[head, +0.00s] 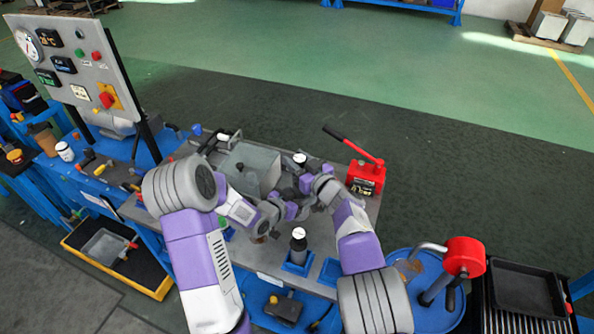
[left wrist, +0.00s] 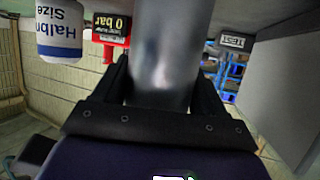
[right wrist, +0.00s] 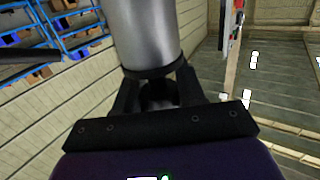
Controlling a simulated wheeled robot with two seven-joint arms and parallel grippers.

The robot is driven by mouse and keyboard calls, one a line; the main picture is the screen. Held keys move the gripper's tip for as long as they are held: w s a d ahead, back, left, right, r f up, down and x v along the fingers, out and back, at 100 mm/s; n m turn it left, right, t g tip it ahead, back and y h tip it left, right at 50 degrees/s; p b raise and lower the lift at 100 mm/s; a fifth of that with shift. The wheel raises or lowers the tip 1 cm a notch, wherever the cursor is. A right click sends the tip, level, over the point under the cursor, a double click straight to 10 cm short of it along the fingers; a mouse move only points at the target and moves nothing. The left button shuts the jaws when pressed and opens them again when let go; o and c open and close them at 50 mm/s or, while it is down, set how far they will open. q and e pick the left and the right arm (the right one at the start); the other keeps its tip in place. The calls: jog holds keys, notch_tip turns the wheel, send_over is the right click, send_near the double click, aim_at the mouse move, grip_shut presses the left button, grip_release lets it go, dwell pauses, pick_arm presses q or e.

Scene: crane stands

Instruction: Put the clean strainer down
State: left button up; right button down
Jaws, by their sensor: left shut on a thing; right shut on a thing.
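My left gripper (head: 288,208) and right gripper (head: 309,186) are close together over the bench in the head view. In the left wrist view, the left gripper (left wrist: 163,82) is shut on a smooth grey metal cylinder (left wrist: 165,55). In the right wrist view, the right gripper (right wrist: 155,88) is shut on a silver cylinder (right wrist: 142,35) with a dark band at its near end. I cannot tell which cylinder is the strainer, or whether both views show one part. The hands largely hide the held parts in the head view.
A red hand pump (head: 365,178) stands at the bench's right end. A grey box (head: 252,167) stands behind the left hand. A dark bottle (head: 298,243) stands in a blue holder in front. A control panel (head: 70,62) rises at left. A black tray (head: 527,287) lies far right.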

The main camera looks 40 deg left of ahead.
jog(key=shift+f, duration=1.55)
jog(key=shift+f, duration=0.6)
jog(key=c, duration=0.7)
grip_release()
jog(key=shift+o, duration=0.2)
jog(key=shift+r, duration=0.65)
jog(key=v, duration=1.2)
jog(key=shift+f, duration=0.1)
